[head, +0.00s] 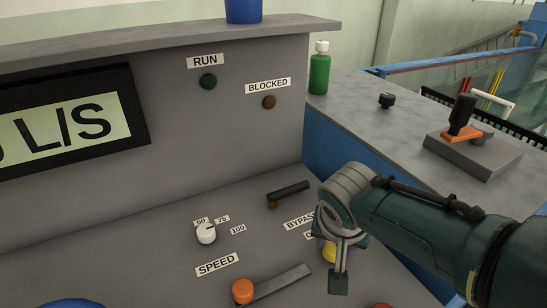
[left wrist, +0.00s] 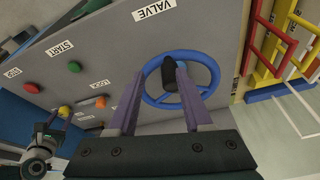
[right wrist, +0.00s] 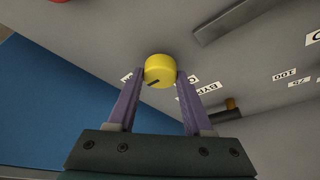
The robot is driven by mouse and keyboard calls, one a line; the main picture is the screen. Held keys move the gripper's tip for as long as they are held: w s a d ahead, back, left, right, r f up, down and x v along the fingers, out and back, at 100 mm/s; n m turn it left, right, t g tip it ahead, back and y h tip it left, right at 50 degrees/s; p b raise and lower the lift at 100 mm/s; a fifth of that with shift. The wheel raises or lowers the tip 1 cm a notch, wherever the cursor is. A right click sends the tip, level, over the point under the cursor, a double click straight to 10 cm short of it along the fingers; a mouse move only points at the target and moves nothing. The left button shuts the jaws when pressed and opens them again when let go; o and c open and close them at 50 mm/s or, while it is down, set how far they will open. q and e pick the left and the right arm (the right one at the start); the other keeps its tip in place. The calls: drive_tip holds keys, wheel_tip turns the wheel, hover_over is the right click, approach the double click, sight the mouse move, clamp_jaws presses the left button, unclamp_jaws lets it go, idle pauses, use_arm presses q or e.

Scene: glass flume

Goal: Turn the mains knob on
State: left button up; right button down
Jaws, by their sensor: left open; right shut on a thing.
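A yellow knob (head: 329,252) sits on the sloping grey desk, partly covered by my right gripper (head: 338,278) in the head view. In the right wrist view the yellow knob (right wrist: 159,70) is between the fingertips of my right gripper (right wrist: 159,76), which is shut on it. A dark pointer mark runs across its face. Its label is mostly hidden, so I cannot read whether it says mains. My left gripper (left wrist: 156,75) is open in front of a blue valve wheel (left wrist: 208,88) with a dark handle; it is not in the head view.
A white speed knob (head: 206,233), an orange knob (head: 243,291) on a slot and a dark bypass lever (head: 289,192) are on the desk. A green bottle (head: 319,74) and a grey box with a lever (head: 474,152) stand on the side counter.

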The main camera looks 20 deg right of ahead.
drive_tip(key=shift+c, duration=1.5)
unclamp_jaws()
drive_tip(key=p+v, duration=0.5)
drive_tip(key=v, duration=0.5)
drive_tip(key=shift+s, duration=0.1)
